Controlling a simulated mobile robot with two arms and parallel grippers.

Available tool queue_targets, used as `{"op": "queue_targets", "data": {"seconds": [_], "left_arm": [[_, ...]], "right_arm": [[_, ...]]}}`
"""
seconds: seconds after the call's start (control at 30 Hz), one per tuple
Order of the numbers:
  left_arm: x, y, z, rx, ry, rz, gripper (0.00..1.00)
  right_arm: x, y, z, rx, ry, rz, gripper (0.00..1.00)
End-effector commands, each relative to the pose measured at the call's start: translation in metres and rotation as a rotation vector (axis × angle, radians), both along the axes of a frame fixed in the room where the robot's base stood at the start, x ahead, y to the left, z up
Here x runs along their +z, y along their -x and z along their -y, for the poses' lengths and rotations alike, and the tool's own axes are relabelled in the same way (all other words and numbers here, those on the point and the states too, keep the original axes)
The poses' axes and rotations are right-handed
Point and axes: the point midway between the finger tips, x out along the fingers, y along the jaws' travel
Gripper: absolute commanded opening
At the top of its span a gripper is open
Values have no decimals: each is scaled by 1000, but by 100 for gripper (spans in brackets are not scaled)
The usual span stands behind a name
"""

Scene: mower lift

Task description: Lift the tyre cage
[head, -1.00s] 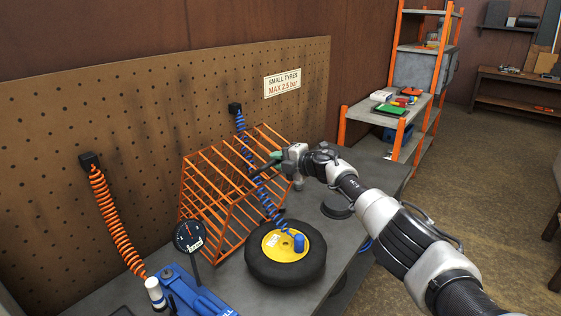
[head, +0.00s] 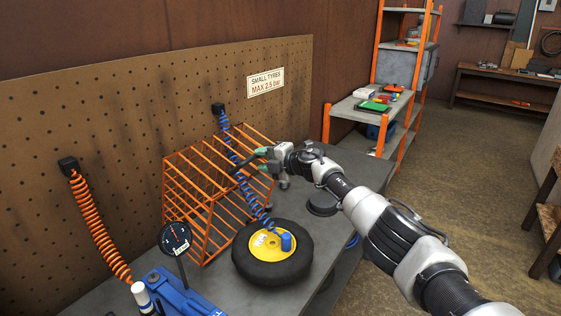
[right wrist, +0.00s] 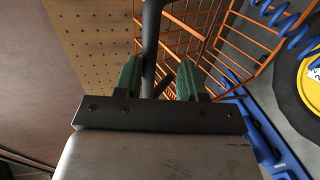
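The tyre cage (head: 207,188), made of orange wire bars, stands on the grey bench in front of the pegboard. A black tyre (head: 272,274) with a yellow hub lies flat in front of it. My right gripper (head: 261,158) is at the cage's upper right side, by a dark handle bar. In the right wrist view the dark bar (right wrist: 151,45) passes between the green fingers, with a clear gap to the right finger. The fingers are apart and not clamped on it. The cage's orange bars (right wrist: 207,38) show behind. My left gripper is out of view.
A blue coiled hose (head: 246,185) hangs across the cage to the tyre. An orange coiled hose (head: 98,228), a gauge (head: 175,239) and a blue tool (head: 180,297) are at the left front. An orange shelf rack (head: 365,110) stands right of the bench; floor beyond is open.

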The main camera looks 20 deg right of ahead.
Motion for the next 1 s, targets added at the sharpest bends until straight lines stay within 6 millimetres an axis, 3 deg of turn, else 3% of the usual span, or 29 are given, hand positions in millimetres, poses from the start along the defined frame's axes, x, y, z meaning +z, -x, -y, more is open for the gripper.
{"op": "queue_targets", "data": {"seconds": [0.23,0.7,1.0], "left_arm": [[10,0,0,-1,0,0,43],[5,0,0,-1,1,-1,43],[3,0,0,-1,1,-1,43]], "right_arm": [[5,18,13,3,4,-1,40],[15,65,50,3,5,0,40],[19,79,59,4,3,-2,40]]}}
